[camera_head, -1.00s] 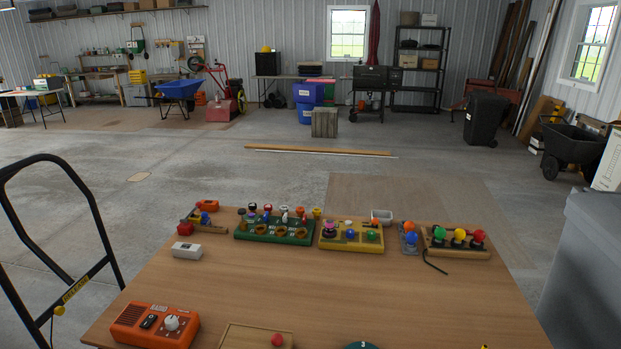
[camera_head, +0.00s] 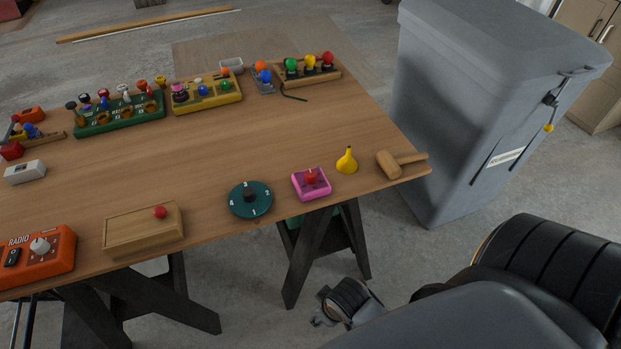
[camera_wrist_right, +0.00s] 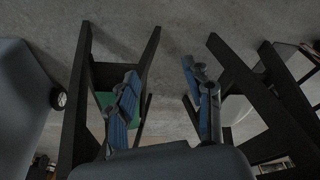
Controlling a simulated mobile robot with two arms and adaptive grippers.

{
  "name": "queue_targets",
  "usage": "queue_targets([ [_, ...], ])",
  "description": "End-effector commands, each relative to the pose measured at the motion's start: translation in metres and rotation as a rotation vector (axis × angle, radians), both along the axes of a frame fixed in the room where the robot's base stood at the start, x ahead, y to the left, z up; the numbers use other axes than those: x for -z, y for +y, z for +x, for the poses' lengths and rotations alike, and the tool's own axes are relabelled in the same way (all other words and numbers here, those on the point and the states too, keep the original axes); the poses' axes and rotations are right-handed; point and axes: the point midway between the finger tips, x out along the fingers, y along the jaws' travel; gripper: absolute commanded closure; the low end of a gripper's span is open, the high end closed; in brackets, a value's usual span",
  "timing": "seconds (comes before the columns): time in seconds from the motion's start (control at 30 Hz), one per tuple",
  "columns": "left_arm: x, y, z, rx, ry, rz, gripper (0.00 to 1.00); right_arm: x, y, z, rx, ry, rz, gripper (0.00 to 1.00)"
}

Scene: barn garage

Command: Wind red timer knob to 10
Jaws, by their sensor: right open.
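The timer is a small pink box (camera_head: 312,188) with a red knob (camera_head: 311,177) on top, near the front right edge of the wooden table in the head view. The marks around the knob are too small to read. My right gripper (camera_head: 322,309) is low beside the table's front edge, below and apart from the timer. In the right wrist view its blue-padded fingers (camera_wrist_right: 164,98) are spread with nothing between them. The timer does not show in that view. My left gripper is not in view.
A dark green dial (camera_head: 249,200), yellow pear-shaped object (camera_head: 347,161) and wooden mallet (camera_head: 399,164) lie near the timer. A wooden box (camera_head: 143,228) and orange radio (camera_head: 38,256) are left. Black trestle legs (camera_wrist_right: 251,92) stand before the gripper. A grey bin (camera_head: 470,110) stands right.

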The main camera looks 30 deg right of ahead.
Motion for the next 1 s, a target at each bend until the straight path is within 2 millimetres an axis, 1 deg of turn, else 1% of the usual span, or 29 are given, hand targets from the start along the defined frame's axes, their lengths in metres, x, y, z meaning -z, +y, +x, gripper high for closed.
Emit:
queue_targets([
  [0.03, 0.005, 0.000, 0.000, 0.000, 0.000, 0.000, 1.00, -0.018, 0.000, 0.003, 0.001, -0.014, 0.001, 0.49],
  [0.1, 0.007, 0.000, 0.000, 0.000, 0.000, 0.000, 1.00, -0.041, -0.001, 0.003, 0.003, -0.023, 0.001, 0.49],
  [0.2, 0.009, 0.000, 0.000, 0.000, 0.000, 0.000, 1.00, -0.068, -0.001, 0.002, 0.005, -0.034, 0.001, 0.49],
  [0.4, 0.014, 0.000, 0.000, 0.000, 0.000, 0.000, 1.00, -0.113, -0.003, -0.005, 0.008, -0.055, 0.003, 0.49],
  [0.57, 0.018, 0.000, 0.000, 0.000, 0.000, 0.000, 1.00, -0.145, -0.004, -0.014, 0.009, -0.069, 0.003, 0.49],
  [0.7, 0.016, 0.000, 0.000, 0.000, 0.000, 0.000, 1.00, -0.137, 0.011, 0.013, -0.073, -0.162, 0.038, 0.49],
  [1.0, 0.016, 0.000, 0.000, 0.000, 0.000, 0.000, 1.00, -0.125, 0.051, 0.057, -0.238, -0.367, 0.156, 0.49],
])
